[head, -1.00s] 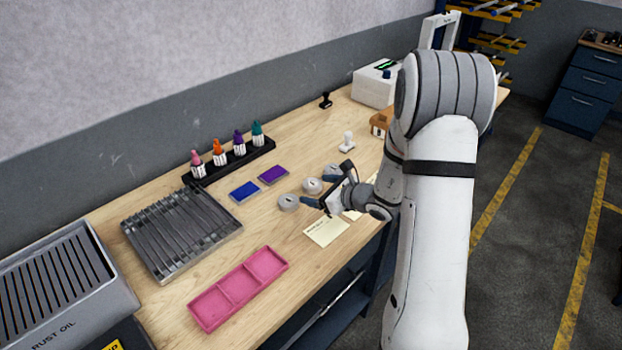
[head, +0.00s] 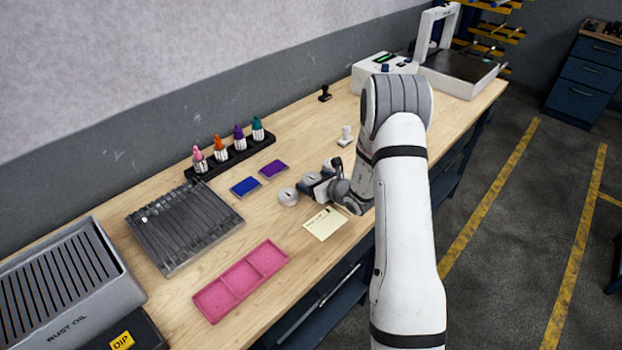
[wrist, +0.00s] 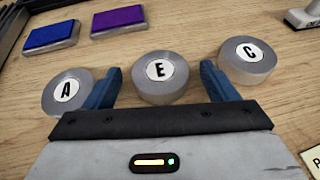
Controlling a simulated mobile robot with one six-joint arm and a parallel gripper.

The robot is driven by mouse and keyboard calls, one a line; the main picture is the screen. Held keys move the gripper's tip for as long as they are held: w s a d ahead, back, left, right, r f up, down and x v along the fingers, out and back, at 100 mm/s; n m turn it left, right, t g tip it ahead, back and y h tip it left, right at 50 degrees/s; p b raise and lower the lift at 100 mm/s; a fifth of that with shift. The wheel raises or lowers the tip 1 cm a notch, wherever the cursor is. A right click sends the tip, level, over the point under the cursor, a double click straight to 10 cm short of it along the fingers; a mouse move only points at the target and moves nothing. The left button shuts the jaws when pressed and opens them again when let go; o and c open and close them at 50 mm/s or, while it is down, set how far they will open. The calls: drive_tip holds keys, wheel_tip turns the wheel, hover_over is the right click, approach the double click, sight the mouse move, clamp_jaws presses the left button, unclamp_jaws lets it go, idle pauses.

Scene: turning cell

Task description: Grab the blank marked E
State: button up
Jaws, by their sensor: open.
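Three grey round blanks lie in a row on the wooden bench. In the wrist view the blank marked E (wrist: 161,76) is in the middle, the blank marked A (wrist: 68,91) is at left and the blank marked C (wrist: 248,60) is at right. My gripper (wrist: 158,83) is open, with one blue finger on each side of the E blank. The fingers appear apart from it. In the head view my gripper (head: 308,183) is low over the row and hides most of the E blank; the A blank (head: 288,197) shows at its left.
A blue pad (head: 244,187) and a purple pad (head: 273,169) lie behind the blanks. A paper note (head: 325,223) lies in front. A pink tray (head: 240,281) and a grey slotted rack (head: 183,224) stand at left. A white-handled stamp (head: 345,136) stands behind my wrist.

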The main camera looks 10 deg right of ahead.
drive_tip(key=c, duration=1.1)
drive_tip(key=shift+r, duration=0.1)
drive_tip(key=shift+c, duration=0.2)
